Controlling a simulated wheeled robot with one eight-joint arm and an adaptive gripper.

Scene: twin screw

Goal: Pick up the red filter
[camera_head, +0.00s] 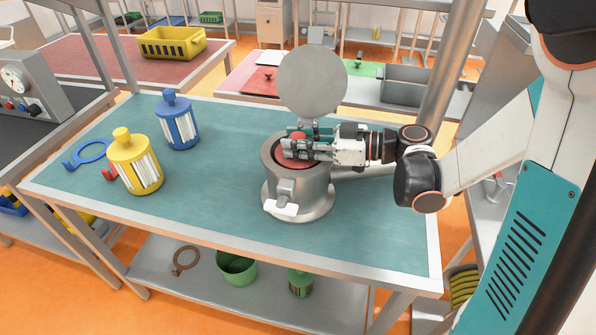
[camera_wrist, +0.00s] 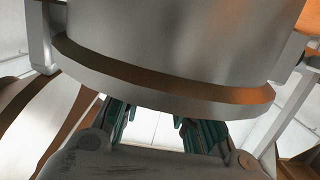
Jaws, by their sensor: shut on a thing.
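The red filter (camera_head: 289,162) sits inside a grey metal housing (camera_head: 314,192) on the teal table. Only parts of its red top show; its body is hidden by the housing wall. The housing's round lid (camera_head: 312,82) stands open and upright behind it. My gripper (camera_head: 288,149) reaches in from the right over the housing mouth and is shut on the red filter at its top. In the wrist view, the teal finger parts of my gripper (camera_wrist: 165,130) show below a large metal cylinder, and the grip itself is hidden.
A yellow filter (camera_head: 140,172) and a blue filter (camera_head: 178,122) stand on the left of the table (camera_head: 230,150). A blue ring tool (camera_head: 92,151) lies at the far left, and a small red piece (camera_head: 110,175) shows beside the yellow filter. The table between the blue filter and the housing is clear.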

